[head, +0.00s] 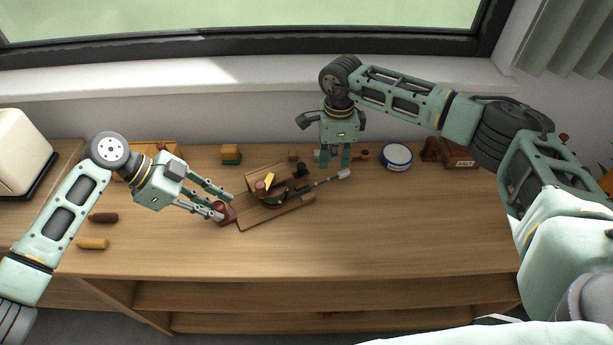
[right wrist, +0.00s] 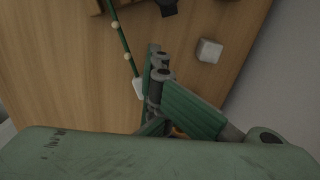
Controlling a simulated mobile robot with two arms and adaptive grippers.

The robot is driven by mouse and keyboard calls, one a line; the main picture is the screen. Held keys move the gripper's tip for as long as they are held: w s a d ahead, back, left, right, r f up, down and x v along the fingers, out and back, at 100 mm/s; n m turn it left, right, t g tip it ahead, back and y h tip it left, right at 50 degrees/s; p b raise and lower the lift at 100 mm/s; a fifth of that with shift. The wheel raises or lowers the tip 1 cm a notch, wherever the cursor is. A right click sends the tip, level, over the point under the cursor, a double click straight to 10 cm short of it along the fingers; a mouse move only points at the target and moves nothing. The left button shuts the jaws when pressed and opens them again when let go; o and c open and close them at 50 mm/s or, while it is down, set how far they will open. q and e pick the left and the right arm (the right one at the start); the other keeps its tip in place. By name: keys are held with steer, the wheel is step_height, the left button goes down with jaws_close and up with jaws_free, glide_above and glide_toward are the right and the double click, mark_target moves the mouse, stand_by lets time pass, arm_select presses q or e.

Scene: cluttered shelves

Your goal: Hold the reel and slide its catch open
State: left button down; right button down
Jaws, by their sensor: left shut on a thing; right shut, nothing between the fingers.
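The reel (head: 272,194) is dark red and green with a yellow piece on top, and lies over a wooden frame (head: 274,217). A thin green rod with pale beads runs from it to a white tip (head: 345,174); this tip also shows in the right wrist view (right wrist: 138,88). My left gripper (head: 217,203) is shut on a reddish-brown handle-like end (head: 226,215) at the reel's left. My right gripper (head: 336,164) points down, shut and empty, just behind the white tip. It also shows in the right wrist view (right wrist: 160,65). I cannot make out the catch.
A yellow-and-green block (head: 231,154) stands behind the reel. A blue-rimmed round tin (head: 397,156) and a brown box (head: 460,156) are at the back right. Brown (head: 103,217) and yellow (head: 92,243) rolls lie at the left. The front right of the table is clear.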

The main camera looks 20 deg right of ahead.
steer(key=shift+w+d, duration=0.2)
steer(key=shift+d, duration=0.75)
stand_by(0.6)
stand_by(0.5)
